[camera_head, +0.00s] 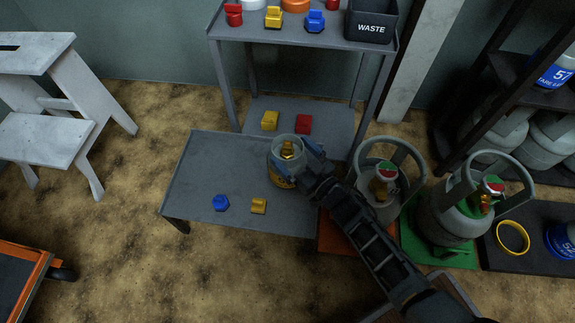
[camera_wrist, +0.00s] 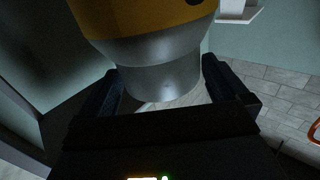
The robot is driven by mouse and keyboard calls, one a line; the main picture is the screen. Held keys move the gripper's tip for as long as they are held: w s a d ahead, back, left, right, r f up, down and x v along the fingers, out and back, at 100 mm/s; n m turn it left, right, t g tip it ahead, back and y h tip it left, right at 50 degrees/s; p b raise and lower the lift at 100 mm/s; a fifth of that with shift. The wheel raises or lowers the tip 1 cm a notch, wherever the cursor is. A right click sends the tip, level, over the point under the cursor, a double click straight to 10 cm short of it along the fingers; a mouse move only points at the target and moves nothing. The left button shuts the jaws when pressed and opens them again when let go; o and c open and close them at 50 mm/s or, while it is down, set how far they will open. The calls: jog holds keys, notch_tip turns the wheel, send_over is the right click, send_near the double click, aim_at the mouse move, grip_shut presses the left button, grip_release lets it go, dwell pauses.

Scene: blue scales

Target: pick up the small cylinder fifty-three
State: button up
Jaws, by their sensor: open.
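A small grey cylinder (camera_head: 285,172) with a yellow band and brass valve stands on the low grey table; its number is not legible. In the wrist view, the small cylinder (camera_wrist: 157,70) shows its yellow band and tapered grey metal end. My gripper (camera_head: 307,164) reaches it from the right in the head view. In the wrist view, my gripper (camera_wrist: 165,88) is open, with one dark finger on each side of the grey end. A gap shows at the right finger; contact at the left finger is unclear.
The low table (camera_head: 205,170) also bears a blue cap (camera_head: 220,203) and a yellow cap (camera_head: 258,206). Two larger gas cylinders (camera_head: 375,205) (camera_head: 445,218) stand to the right. A shelf (camera_head: 340,50) with a WASTE bin (camera_head: 371,22) rises behind. A white step stool (camera_head: 45,140) stands left.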

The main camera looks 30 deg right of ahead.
jog(key=w, duration=0.2)
jog(key=shift+w+a+b, duration=0.3)
jog(key=c, duration=1.7)
jog(key=shift+r, duration=0.1)
